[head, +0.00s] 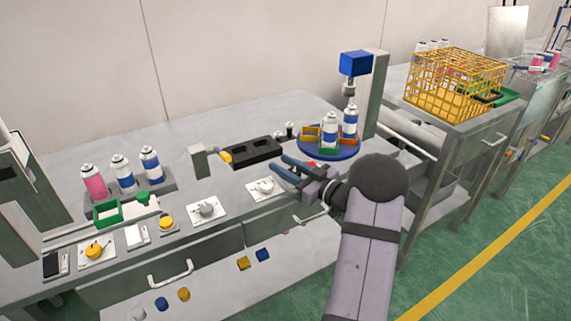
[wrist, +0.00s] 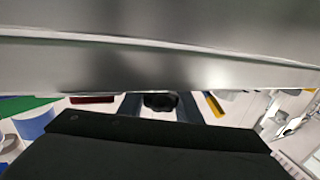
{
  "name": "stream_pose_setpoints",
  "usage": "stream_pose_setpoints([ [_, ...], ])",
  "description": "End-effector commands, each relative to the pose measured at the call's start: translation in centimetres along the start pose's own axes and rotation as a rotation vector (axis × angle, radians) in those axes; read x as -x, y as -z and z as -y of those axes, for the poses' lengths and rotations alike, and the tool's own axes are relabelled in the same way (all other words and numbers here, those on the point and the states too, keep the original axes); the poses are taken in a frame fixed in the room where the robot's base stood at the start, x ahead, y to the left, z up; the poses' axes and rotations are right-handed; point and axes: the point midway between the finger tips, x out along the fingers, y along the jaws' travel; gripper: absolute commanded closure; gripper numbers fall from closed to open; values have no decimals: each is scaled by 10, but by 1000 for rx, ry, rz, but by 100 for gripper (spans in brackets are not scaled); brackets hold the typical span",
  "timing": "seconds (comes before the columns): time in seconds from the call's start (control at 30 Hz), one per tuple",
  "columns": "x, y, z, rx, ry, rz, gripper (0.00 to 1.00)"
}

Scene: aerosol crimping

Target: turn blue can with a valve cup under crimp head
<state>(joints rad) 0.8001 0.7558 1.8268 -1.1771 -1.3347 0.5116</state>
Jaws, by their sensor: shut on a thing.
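A blue round turntable (head: 334,153) stands at the back right of the bench with coloured nests. A white can with a blue band (head: 330,132) stands upright in its green nest (head: 327,151). Another blue-banded can (head: 349,121) stands behind it, to the right, below the blue crimp head (head: 355,63). Valve cups on the cans are too small to tell. My gripper (head: 287,167) is low in front of the turntable, left of its front edge. In the wrist view its fingers (wrist: 160,106) are on both sides of a dark knob (wrist: 160,100), which they hold.
A black block with holes (head: 250,152) lies left of the turntable. Several cans, one pink (head: 94,183), stand in a grey rack at left. Small parts lie on white mats along the front edge. A yellow basket (head: 455,80) stands on the right-hand bench.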

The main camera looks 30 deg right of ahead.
Motion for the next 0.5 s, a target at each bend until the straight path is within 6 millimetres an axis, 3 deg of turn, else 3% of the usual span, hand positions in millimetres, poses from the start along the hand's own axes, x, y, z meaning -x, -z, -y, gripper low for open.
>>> stream_pose_setpoints([
  [0.43, 0, 0, 1, -2, 15, 1, 92],
  [0.47, 0, 0, 1, -2, 15, 1, 64],
  [0.5, 0, 0, 1, -1, 14, 0, 61],
])
